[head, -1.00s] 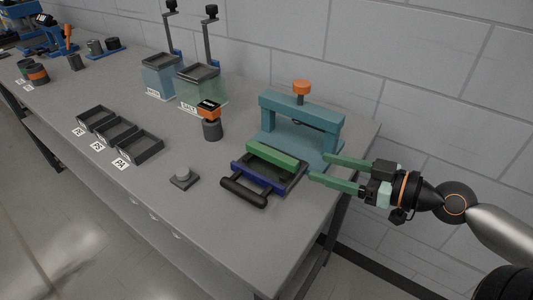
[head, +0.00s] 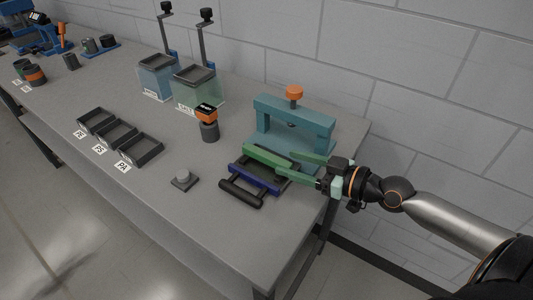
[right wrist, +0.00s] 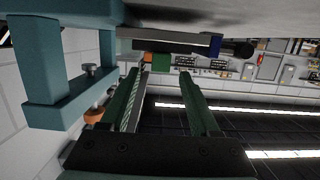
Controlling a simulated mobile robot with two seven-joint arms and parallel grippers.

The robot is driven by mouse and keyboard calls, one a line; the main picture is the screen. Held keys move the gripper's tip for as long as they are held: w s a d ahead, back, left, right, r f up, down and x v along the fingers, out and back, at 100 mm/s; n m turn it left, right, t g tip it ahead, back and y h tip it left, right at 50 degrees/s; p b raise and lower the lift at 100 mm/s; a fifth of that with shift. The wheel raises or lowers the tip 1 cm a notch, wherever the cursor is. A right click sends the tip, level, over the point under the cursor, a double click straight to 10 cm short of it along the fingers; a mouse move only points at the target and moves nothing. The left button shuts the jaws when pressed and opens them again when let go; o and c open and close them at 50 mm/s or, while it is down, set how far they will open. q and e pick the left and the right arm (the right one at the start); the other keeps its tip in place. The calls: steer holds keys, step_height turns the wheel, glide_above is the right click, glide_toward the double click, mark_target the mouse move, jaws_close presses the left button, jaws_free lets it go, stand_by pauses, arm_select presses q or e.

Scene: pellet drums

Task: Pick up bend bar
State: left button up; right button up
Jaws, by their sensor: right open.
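I cannot tell whether the fingers touch the bar. My left gripper is not in view.
The press frame with its orange knob (head: 294,92) stands close behind the fingers. A dark cylinder with an orange top (head: 208,130) and a small grey weight on a plate (head: 184,180) stand to the left. Three black bins (head: 140,150) lie further left. The table front is clear.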

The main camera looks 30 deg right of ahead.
mark_target(282, 162)
steer(key=shift+p+x, duration=0.8)
steer(key=shift+x, duration=1.2)
steer(key=shift+w+a+f, duration=0.35)
steer(key=shift+w+f, duration=0.05)
steer(key=shift+w, duration=0.15)
steer(key=shift+c, duration=0.4)
jaws_close()
